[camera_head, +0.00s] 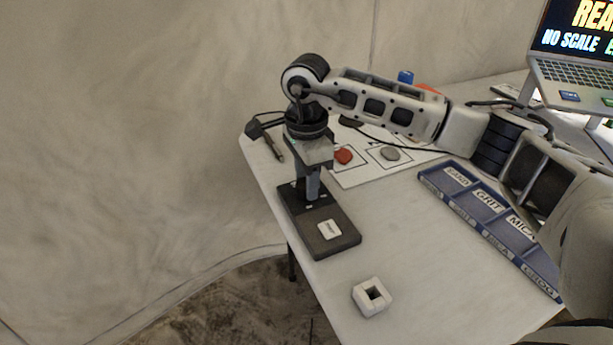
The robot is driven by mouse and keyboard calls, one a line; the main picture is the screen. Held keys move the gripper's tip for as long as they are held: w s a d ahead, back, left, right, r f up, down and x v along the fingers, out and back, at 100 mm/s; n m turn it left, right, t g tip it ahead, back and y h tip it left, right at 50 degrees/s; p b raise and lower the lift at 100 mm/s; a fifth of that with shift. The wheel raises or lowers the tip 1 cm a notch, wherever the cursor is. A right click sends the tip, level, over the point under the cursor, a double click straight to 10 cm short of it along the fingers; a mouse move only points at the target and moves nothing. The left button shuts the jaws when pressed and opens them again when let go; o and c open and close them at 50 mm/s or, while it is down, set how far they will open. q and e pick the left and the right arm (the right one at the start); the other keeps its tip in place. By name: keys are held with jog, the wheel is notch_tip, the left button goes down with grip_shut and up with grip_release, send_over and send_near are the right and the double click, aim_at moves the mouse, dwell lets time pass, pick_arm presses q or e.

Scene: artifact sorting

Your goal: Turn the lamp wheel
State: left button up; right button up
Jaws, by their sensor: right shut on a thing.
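A dark, flat lamp base (345,245) with a small pale label lies near the left edge of the table. My right gripper (309,193) points straight down over the far end of this base. Its fingers are shut at the base's top, on what I take to be the lamp wheel. The wheel itself is hidden by the fingers, so I cannot see its angle. My left gripper is not in view.
A blue labelled tray (430,187) lies under my right arm. A white mat (365,176) holds a red stone (344,156) and a grey stone (390,153). A white block with a square hole (372,297) sits in front. A laptop (575,75) stands back right.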

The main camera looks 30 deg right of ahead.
jog(key=m, duration=0.4)
jog(key=shift+m, duration=0.4)
jog(key=shift+m+p, duration=0.4)
jog(key=shift+m, duration=1.6)
jog(key=o, duration=1)
jog(key=shift+r, duration=0.1)
notch_tip(320, 180, up, 16)
jog(key=shift+f+p, duration=0.1)
jog(key=shift+p, duration=0.55)
